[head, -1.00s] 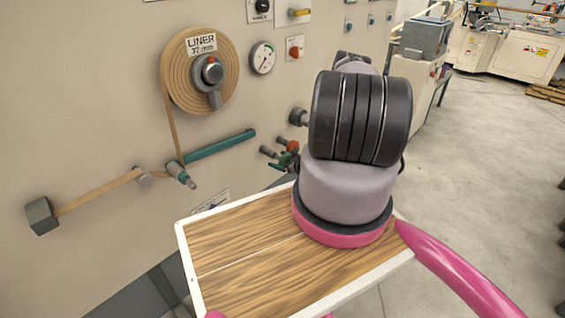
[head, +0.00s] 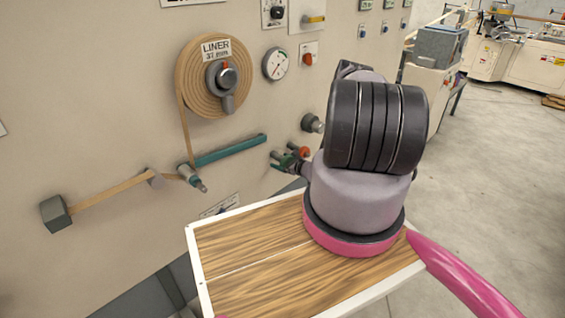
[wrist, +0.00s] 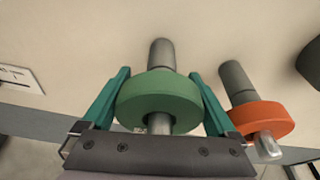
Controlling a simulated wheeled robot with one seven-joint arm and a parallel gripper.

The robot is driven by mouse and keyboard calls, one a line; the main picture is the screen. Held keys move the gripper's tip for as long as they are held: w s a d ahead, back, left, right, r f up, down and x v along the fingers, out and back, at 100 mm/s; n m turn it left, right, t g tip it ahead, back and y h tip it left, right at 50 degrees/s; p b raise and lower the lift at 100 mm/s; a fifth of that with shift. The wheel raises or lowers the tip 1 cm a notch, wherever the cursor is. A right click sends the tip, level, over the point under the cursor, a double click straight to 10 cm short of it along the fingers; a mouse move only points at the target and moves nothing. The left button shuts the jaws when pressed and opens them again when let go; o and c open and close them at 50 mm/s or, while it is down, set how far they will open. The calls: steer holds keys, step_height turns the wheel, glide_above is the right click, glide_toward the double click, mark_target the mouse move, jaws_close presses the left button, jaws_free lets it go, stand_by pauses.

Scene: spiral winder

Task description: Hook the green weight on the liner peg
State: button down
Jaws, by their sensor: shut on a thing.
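The green weight (wrist: 160,97) is a thick disc between the two teal fingers of my gripper (wrist: 160,76). The fingers are shut on its sides. A grey peg (wrist: 161,54) stands behind it, and a silver rod end shows in front of it. I cannot tell whether it is free of that peg. In the head view my arm hides much of this spot. The liner roll (head: 214,78), marked LINER, is on the wall to the left. Below it, a teal bar (head: 231,150) has a grey peg end (head: 197,183) at its lower left.
An orange weight (wrist: 258,118) sits on a second peg close to the right finger. A knob (head: 312,123) juts from the wall above. A wood-topped tray (head: 250,255) is below my arm. Open floor (head: 490,150) lies to the right.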

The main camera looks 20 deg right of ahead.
jaws_free()
